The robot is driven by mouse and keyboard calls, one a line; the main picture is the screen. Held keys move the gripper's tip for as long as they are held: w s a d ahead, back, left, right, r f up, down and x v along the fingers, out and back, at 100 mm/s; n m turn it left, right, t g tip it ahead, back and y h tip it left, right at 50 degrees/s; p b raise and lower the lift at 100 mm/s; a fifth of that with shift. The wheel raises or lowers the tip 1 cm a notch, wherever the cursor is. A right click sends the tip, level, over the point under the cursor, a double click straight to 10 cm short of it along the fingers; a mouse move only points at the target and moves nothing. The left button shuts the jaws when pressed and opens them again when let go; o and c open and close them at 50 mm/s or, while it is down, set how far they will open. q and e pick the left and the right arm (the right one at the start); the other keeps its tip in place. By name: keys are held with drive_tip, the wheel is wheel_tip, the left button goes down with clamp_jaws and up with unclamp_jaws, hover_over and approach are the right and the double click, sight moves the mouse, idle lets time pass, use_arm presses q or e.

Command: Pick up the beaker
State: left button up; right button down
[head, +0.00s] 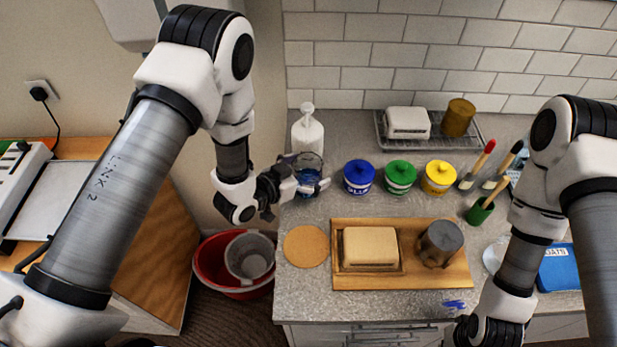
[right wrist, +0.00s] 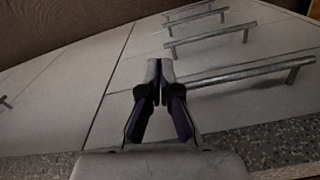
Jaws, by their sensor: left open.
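The beaker (head: 308,177) is clear glass with something blue in it. It stands at the left end of the grey counter in the head view, in front of a white pump bottle. My left gripper (head: 312,186) reaches it from the left. Its fingers are open around the beaker, one on the far side and one on the near side; whether they touch the glass I cannot tell. My right gripper (right wrist: 160,72) is shut and empty in the right wrist view, in front of the cabinet drawers. The beaker does not show there.
The white pump bottle (head: 307,132) stands close behind the beaker. Blue (head: 359,178), green (head: 399,178) and yellow (head: 438,178) jars stand to the right. A round cork mat (head: 305,246) and a wooden board (head: 345,281) lie in front. A red tub (head: 215,262) is below the counter's left edge.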

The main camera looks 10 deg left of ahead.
use_arm(q)
drive_tip(key=shift+s, duration=0.1)
drive_tip(key=c, duration=1.4)
drive_tip(key=shift+r, duration=0.1)
